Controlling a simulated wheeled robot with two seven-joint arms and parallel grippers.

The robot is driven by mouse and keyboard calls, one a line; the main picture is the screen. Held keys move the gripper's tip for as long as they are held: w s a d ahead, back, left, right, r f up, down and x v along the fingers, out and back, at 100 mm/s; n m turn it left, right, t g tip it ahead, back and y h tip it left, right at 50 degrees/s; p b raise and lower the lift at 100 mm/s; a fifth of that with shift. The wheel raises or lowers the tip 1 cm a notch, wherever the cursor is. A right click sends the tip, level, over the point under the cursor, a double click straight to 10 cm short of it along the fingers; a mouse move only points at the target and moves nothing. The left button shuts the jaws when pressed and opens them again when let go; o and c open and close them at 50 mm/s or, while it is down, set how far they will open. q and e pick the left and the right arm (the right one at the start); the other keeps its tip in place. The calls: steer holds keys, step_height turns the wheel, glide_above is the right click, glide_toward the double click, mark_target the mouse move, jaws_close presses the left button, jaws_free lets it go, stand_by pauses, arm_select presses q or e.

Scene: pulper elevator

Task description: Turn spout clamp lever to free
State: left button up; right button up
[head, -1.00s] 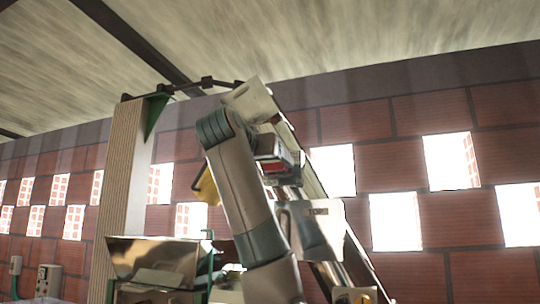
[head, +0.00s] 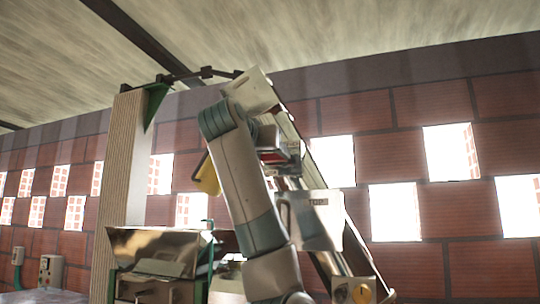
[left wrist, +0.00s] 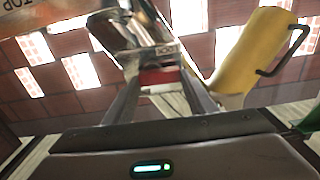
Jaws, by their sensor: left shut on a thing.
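In the left wrist view, the two fingers of my left gripper (left wrist: 163,88) are shut on a red part (left wrist: 160,77), which looks like the clamp lever. It sits below a shiny metal fitting (left wrist: 135,35), probably the spout. In the head view, my left forearm stands in front of the machine and hides much of the hold. The red part (head: 270,156) and my left gripper (head: 287,152) show just right of the forearm. How far the lever is turned cannot be told. My right gripper is not in view.
A yellow part (left wrist: 253,55) with a dark handle is close right of the fingers; it also shows left of my forearm in the head view (head: 207,177). A sloping metal chute (head: 325,240) runs down to the right. A metal hopper (head: 155,245) and ribbed column (head: 120,170) stand left.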

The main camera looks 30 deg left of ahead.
arm_select(q)
steer(key=shift+f+m+b, duration=0.1)
steer(key=shift+m+b, duration=1.1)
steer(key=shift+b, duration=0.05)
steer(key=shift+d+m+b, duration=0.1)
steer(key=shift+m+b, duration=0.5)
steer(key=shift+m, duration=0.3)
steer(key=shift+w+d+r+m+b, duration=0.2)
steer(key=shift+m+b, duration=0.25)
steer(key=shift+m, duration=1.8)
steer(key=shift+s+d+r+m+b, duration=0.1)
steer(key=shift+d+m+b, duration=0.25)
steer(key=shift+m, duration=1.95)
steer(key=shift+w+d+r+m+b, duration=0.15)
steer(key=shift+m+b, duration=0.35)
steer(key=shift+m, duration=1.75)
steer(key=shift+f, duration=0.1)
steer(key=o, duration=1.1)
steer(key=shift+d, duration=0.1)
steer(key=shift+s, duration=0.15)
